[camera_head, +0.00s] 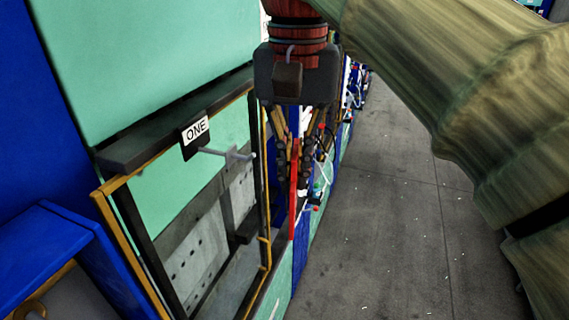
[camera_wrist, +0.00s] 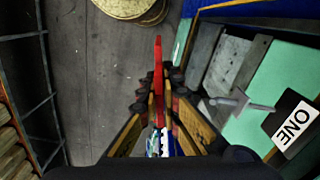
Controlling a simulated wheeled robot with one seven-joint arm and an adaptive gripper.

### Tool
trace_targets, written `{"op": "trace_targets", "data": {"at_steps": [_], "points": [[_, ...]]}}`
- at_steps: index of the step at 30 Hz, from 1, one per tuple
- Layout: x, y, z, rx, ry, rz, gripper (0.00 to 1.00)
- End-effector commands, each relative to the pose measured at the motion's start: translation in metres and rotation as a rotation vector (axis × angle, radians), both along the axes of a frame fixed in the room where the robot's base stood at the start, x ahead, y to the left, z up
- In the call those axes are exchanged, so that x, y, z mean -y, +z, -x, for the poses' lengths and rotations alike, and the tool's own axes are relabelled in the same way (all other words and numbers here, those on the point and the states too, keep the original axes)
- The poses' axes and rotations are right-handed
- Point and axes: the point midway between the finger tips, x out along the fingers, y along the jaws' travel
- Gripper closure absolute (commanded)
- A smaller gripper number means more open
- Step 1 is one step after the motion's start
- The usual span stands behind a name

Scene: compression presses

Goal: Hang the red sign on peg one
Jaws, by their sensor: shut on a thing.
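The red sign (camera_head: 294,190) is a thin plate seen nearly edge-on, hanging down from my gripper (camera_head: 300,165). My gripper is shut on it. In the wrist view the red sign (camera_wrist: 158,85) stands out past the fingertips (camera_wrist: 158,95). Peg one (camera_head: 235,155) is a grey metal rod with a crosspiece near its end, jutting from a black plate labelled ONE (camera_head: 195,131). The sign is to the right of the peg and apart from it. In the wrist view the peg (camera_wrist: 238,101) is bare, right of the sign. The sign's face and any hole are hidden.
The green press (camera_head: 150,60) has an open yellow-and-black frame (camera_head: 265,190) below the peg. A blue cabinet (camera_head: 45,250) stands at left. Further machines line up behind my gripper. The grey floor (camera_head: 390,230) at right is clear.

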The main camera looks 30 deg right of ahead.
Motion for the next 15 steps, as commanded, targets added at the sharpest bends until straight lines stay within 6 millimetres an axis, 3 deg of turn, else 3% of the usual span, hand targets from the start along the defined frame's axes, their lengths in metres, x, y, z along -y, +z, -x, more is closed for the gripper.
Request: {"op": "trace_targets", "data": {"at_steps": [15], "points": [[-0.017, -0.002, -0.023, 0.000, 0.002, 0.000, 1.00]]}}
